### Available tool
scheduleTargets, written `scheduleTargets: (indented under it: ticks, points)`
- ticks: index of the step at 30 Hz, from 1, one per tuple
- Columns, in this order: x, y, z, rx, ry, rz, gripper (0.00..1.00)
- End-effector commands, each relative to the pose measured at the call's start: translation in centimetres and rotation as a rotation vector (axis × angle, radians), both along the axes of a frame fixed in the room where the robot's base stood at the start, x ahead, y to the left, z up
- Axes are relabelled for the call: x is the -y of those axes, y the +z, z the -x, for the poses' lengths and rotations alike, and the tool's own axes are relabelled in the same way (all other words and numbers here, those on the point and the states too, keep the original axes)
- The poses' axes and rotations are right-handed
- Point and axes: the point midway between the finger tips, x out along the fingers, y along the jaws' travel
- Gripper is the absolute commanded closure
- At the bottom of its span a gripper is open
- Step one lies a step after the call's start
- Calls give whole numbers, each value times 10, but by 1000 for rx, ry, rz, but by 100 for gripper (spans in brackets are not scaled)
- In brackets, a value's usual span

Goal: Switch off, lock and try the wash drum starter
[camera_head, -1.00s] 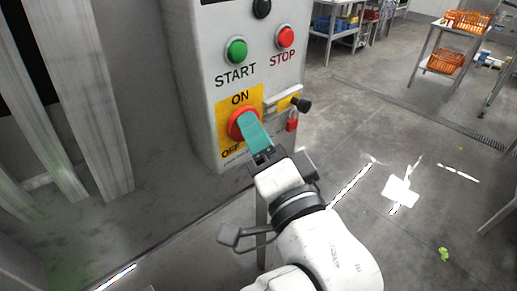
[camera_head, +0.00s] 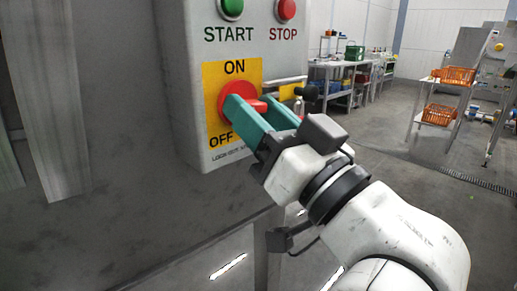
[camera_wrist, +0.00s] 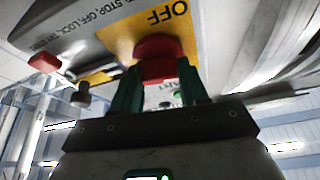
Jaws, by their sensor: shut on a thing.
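The starter's red rotary switch (camera_head: 229,92) sits on a yellow plate marked ON above and OFF below, on the grey starter box (camera_head: 192,50). My gripper (camera_head: 256,114) is shut on its handle, with one teal finger on each side. The wrist view also shows the red switch (camera_wrist: 157,58) between the fingers. I cannot tell whether the handle points to ON or OFF. A black knob (camera_head: 308,92) stands out to the right of the plate. A red padlock (camera_wrist: 45,62) shows at the left in the wrist view; in the head view its body is hidden.
A green START button (camera_head: 231,8) and a red STOP button (camera_head: 286,9) are above the switch. Shelves (camera_head: 340,66) and a stand with orange baskets (camera_head: 440,116) are at the back right. Floor between is clear.

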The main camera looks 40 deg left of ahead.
Motion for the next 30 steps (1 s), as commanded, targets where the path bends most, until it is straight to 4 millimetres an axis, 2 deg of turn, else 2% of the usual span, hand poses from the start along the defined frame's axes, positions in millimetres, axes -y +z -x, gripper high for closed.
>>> scheduleTargets:
  ticks: [1, 12, 28, 29, 30]
  points:
    - [-2, -8, -1, 30, 1, 8, 87]
    - [-2, -5, -1, 166, 3, 22, 87]
    - [-3, -3, -1, 186, 4, 24, 87]
    - [-3, -3, -1, 186, 4, 24, 54]
    - [-3, -3, -1, 186, 4, 24, 50]
